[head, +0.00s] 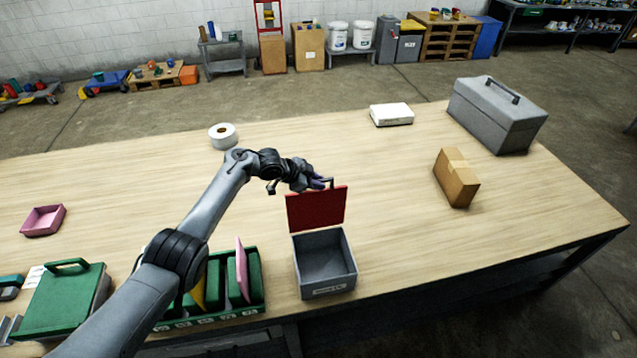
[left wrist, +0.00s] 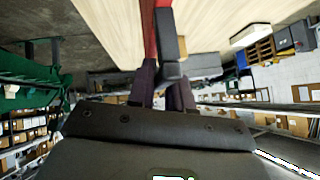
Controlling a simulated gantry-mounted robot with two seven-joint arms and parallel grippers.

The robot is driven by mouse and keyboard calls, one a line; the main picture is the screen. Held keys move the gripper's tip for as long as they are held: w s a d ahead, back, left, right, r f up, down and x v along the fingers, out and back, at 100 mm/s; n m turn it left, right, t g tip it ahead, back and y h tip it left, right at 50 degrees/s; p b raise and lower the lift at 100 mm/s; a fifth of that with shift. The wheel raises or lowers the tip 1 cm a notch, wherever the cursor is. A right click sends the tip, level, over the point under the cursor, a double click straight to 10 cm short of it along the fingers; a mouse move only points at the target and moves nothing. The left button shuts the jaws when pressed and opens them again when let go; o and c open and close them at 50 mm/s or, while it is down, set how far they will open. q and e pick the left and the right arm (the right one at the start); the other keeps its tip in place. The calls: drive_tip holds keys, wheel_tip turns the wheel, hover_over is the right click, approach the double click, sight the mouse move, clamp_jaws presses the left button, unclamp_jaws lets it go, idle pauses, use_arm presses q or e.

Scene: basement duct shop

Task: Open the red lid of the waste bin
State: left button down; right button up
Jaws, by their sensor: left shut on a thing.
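The waste bin (head: 325,270) is a small grey open-topped box with a label on its front, near the table's front edge. Its red lid (head: 317,208) stands raised, roughly upright at the bin's back edge, and the inside of the bin shows. My left gripper (head: 321,183) is at the lid's top edge, shut on the lid's handle. In the left wrist view the dark fingers (left wrist: 166,85) close around a grey handle part (left wrist: 167,40), with a strip of the red lid (left wrist: 150,35) beside it. My right gripper is not in view.
A green divided rack (head: 262,300) with folders stands just left of the bin. A green case (head: 62,300) and pink tray (head: 43,220) lie farther left. A cardboard box (head: 456,180), grey toolbox (head: 497,112), white box (head: 391,114) and tape roll (head: 222,136) stand apart. Right of the bin is clear.

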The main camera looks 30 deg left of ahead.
use_arm(q)
drive_tip(key=c, duration=1.2)
unclamp_jaws()
drive_tip(key=shift+o, duration=0.2)
drive_tip(key=shift+s, duration=0.1)
drive_tip(key=shift+s+a+r, duration=0.3)
drive_tip(key=shift+a+r, duration=0.05)
drive_tip(key=shift+r, duration=0.15)
drive_tip(key=v, duration=0.9)
drive_tip(key=shift+s, duration=0.2)
